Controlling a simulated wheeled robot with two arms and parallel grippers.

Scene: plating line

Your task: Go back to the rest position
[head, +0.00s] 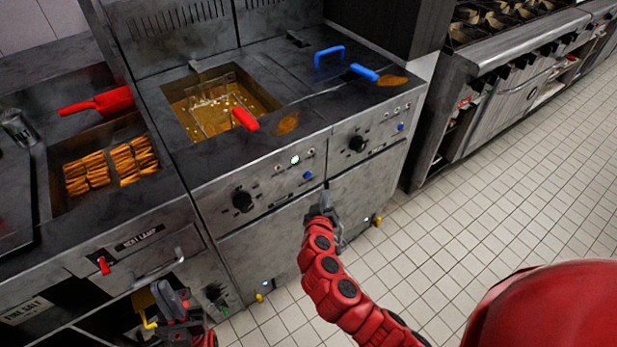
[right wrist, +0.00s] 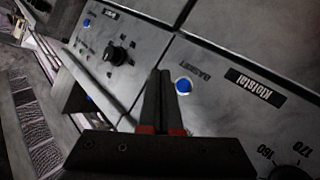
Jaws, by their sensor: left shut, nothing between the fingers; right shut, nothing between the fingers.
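My right gripper (head: 325,201) is in front of the fryer's front panel in the head view, at the end of the red arm. Its fingers are shut and empty; they also show shut in the right wrist view (right wrist: 158,85), close to the panel with a blue button (right wrist: 183,86). My left gripper (head: 170,297) is low at the bottom left of the head view, in front of the heat-lamp station's lower front. It is shut and holds nothing. Part of it is cut off by the frame's bottom edge.
The fryer (head: 300,130) has a basket with a red handle (head: 245,118) in its oil and blue handles (head: 363,72) at the right. A red-handled scoop (head: 112,100) lies near fried pieces (head: 86,173). The tiled floor (head: 500,200) to the right is clear. A stove (head: 510,60) stands behind.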

